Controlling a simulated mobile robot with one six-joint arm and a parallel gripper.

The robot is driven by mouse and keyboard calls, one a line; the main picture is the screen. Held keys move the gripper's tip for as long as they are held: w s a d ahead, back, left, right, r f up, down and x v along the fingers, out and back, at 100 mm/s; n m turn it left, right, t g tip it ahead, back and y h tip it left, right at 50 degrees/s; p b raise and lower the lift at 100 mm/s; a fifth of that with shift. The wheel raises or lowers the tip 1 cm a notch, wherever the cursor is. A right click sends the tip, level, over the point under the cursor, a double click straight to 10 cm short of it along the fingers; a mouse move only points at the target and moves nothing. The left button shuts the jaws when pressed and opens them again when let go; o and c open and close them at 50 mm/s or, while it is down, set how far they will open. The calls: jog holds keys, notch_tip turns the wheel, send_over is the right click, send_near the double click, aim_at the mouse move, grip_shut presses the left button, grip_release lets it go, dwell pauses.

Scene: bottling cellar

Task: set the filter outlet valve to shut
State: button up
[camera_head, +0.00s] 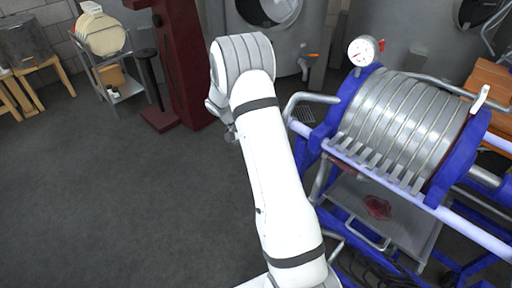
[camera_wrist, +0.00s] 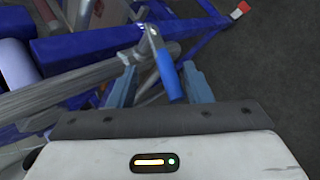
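In the wrist view a lever with a blue grip sleeve (camera_wrist: 168,78) hangs from a short metal stem; it looks like the filter's valve handle. My gripper (camera_wrist: 160,67) is open, with one finger on each side of the blue sleeve. The sleeve is nearer the right finger, and a gap shows on the left. The plate filter (camera_head: 400,125), with steel plates and a blue frame, stands at the right in the head view. The lever cannot be made out there, and my arm hides my gripper. Whether the valve is open or shut cannot be told.
Blue frame bars (camera_wrist: 85,45) and steel pipes lie close at the left in the wrist view. A pressure gauge (camera_head: 361,51) tops the filter. A dark red column (camera_head: 184,60) and a metal cart (camera_head: 122,85) stand behind. The floor (camera_head: 90,200) at left is clear.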

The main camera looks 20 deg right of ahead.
jog(key=shift+s+d+r, duration=0.1)
jog(key=shift+s+d, duration=0.15)
jog(key=shift+s, duration=0.05)
jog(key=p+v, duration=0.3)
jog(key=v, duration=0.5)
jog(key=shift+w+a, duration=0.4)
jog(key=shift+w, duration=0.2)
dwell(0.3)
dwell(0.4)
jog(key=v, duration=0.7)
jog(key=shift+w+a+r, duration=0.2)
jog(key=shift+r, duration=0.1)
